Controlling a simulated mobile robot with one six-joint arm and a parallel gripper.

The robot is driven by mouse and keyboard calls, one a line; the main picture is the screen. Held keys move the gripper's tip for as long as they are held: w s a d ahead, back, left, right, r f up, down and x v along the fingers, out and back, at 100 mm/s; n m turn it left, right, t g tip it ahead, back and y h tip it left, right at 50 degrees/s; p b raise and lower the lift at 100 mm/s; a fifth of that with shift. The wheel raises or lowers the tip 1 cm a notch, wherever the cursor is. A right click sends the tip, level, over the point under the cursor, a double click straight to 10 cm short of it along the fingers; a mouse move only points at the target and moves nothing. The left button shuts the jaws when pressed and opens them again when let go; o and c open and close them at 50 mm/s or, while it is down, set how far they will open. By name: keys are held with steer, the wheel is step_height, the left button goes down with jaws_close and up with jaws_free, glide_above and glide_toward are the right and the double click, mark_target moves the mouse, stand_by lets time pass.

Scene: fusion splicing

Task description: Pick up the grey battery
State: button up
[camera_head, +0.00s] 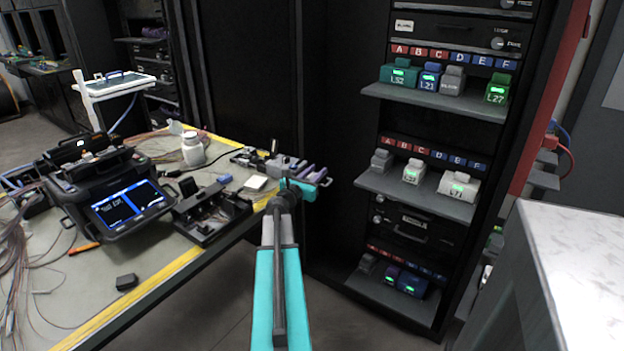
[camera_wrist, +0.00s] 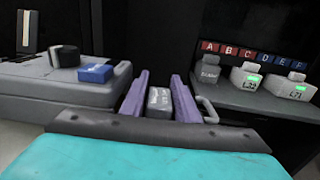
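My gripper (camera_head: 306,175) is off the right end of the workbench, in front of the dark cabinet. In the wrist view its two purple fingers (camera_wrist: 160,84) flank a small grey battery (camera_wrist: 159,101) with pale lettering. Both fingers appear to touch its sides, and nothing visible supports it from below. Other grey batteries stand on the middle rack shelf: a darker one (camera_head: 381,160) at the left, also in the wrist view (camera_wrist: 210,69), and two lighter ones with green displays (camera_head: 413,172) (camera_head: 459,186). Another grey battery (camera_head: 452,81) stands on the top shelf.
The rack's middle shelf (camera_head: 425,198) and top shelf (camera_head: 440,108) jut out right of my gripper. A lower shelf (camera_head: 390,300) holds dark and blue units. The workbench (camera_head: 160,250) carries a splicer (camera_head: 110,190), a white bottle (camera_head: 192,149) and cables. A pale counter (camera_head: 580,260) is at right.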

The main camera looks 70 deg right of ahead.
stand_by(0.4)
jaws_close()
steer(key=shift+r, duration=0.1)
step_height(320, 180, up, 28)
steer(key=p, duration=0.3)
stand_by(0.5)
stand_by(0.7)
